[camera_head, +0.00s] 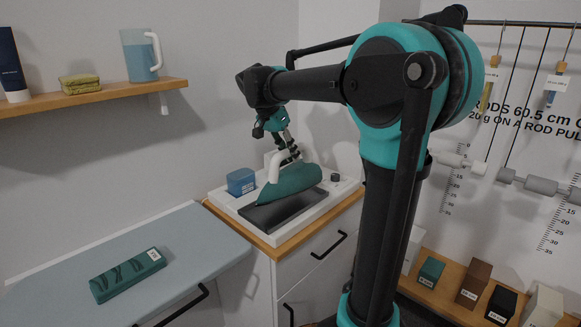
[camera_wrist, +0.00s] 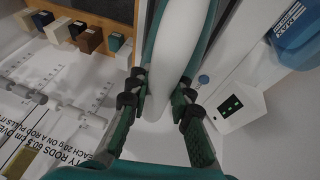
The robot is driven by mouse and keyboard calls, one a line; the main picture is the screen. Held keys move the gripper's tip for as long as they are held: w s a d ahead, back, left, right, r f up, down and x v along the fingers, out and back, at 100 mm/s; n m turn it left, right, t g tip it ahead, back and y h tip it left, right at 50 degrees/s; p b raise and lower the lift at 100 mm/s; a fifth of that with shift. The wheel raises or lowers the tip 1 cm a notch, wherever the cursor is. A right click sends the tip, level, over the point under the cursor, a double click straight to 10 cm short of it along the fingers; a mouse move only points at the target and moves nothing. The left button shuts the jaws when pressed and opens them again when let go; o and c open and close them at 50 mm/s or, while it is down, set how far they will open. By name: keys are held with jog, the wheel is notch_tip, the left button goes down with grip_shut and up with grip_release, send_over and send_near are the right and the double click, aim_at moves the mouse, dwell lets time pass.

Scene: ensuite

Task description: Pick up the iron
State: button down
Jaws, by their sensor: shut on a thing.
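The iron (camera_head: 292,186) has a teal body and a white handle. It is over a dark pad (camera_head: 283,212) in a white tray on the wooden-topped cabinet. I cannot tell whether its sole touches the pad. My gripper (camera_head: 288,155) comes down from above and is shut on the iron's handle. In the wrist view, the white handle of the iron (camera_wrist: 176,48) runs between the dark fingertips of my gripper (camera_wrist: 157,103), with the teal body beneath. The iron's far underside is hidden.
A blue box (camera_head: 241,181) stands at the tray's left corner. A green block (camera_head: 128,275) lies on the blue-grey surface at left. A wall shelf (camera_head: 100,97) holds a jug and folded cloths. Several small blocks stand on the low wooden ledge at right.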

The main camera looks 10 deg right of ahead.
notch_tip(320, 180, up, 16)
dwell(0.3)
jog(key=shift+f, duration=0.1)
jog(key=c, duration=2)
grip_release()
grip_shut()
jog(key=shift+s, duration=0.1)
